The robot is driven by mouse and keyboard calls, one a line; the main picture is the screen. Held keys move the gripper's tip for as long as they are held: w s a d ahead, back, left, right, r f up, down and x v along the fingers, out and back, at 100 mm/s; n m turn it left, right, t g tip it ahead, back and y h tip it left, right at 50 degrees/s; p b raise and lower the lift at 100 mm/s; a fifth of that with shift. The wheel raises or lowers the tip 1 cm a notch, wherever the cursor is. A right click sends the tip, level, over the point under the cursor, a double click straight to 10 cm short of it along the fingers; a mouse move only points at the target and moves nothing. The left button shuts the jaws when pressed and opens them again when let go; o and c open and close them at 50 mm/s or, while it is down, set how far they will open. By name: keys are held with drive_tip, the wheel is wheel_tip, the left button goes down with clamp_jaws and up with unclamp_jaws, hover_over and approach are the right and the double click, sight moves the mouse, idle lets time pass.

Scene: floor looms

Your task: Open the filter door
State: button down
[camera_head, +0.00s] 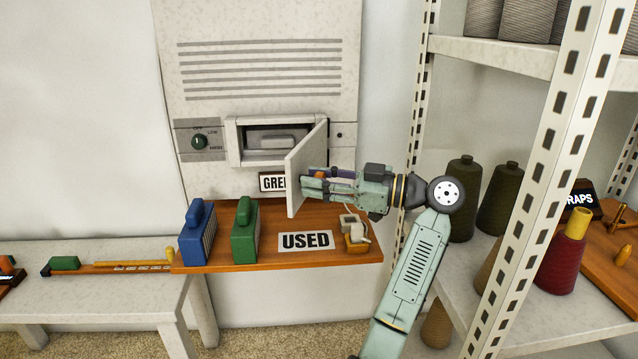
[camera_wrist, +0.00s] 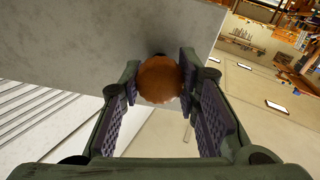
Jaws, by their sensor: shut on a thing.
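The filter door (camera_head: 305,171) is a pale panel on the front of the wall unit. It stands swung out from its opening, hinged at the right side as far as I can tell. My gripper (camera_head: 318,177) is at the door's outer face, shut on its round orange-brown knob. In the wrist view the knob (camera_wrist: 160,80) sits between my gripper's two ridged pads (camera_wrist: 158,84), with the door (camera_wrist: 110,40) behind it. Inside the opening a grey filter slot (camera_head: 278,138) with a handle-like block shows. The door and arm hide part of the "GREEN" sign (camera_head: 272,183).
A wooden shelf (camera_head: 220,262) below holds a blue filter (camera_head: 197,232), a green filter (camera_head: 245,231), a "USED" sign (camera_head: 306,241) and a small white-and-orange item (camera_head: 354,232). A metal rack (camera_head: 492,262) with thread cones stands close on the right. A low bench (camera_head: 95,300) is at left.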

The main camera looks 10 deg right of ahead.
drive_tip(key=shift+d, duration=0.3)
drive_tip(key=c, duration=1.2)
unclamp_jaws()
wheel_tip(320, 180, up, 10)
drive_tip(key=shift+f, duration=0.1)
drive_tip(key=shift+c, duration=0.5)
